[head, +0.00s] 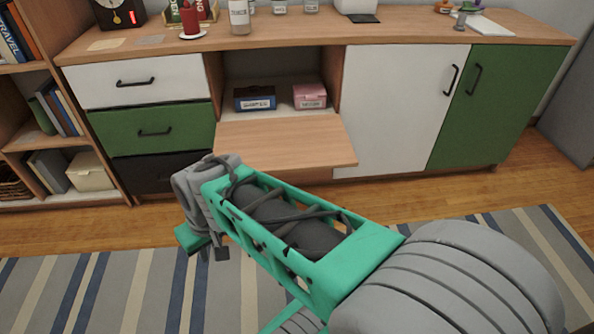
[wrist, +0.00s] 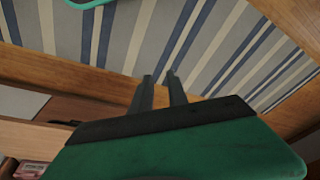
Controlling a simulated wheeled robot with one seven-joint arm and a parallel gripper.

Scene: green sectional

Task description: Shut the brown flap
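The brown flap (head: 285,145) hangs open below the middle niche of the sideboard. It lies about level, its front edge toward me. In the wrist view a pale wooden panel (wrist: 28,136), which looks like the flap, shows at the lower left. My gripper (head: 222,253) is in front of and below the flap's left side, over the floor and rug, and apart from it. In the wrist view my two dark fingers (wrist: 160,92) have a narrow gap with rug showing between them, and nothing is held.
The niche holds a blue box (head: 255,98) and a pink box (head: 310,96), both behind the flap. Drawers (head: 155,131) are left of it, a white door (head: 392,110) right. Bottles and other items stand on the top. The striped rug (head: 110,290) is clear.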

